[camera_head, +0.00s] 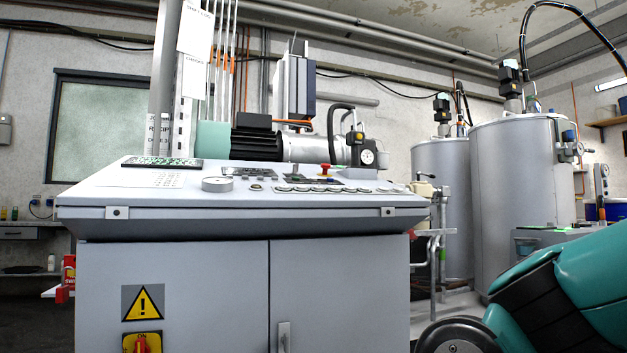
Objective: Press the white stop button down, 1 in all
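A grey control console (240,215) with a sloping top stands in the middle of the view. A row of small pale round buttons (335,189) runs along the right half of its top. They are seen at a very low angle, so I cannot tell which one is the white stop button or whether any is pressed down. A red emergency knob (325,169) stands up behind this row. My gripper is not in view; teal and black parts of my own arm appear to fill the lower right corner, well apart from the buttons.
A round gauge (217,184) sits on the console's left half. A black and teal motor (257,138) and a pressure dial (367,157) rise behind the panel. Two large grey tanks (515,170) stand at the right. Pipework (436,235) stands close to the console's right side.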

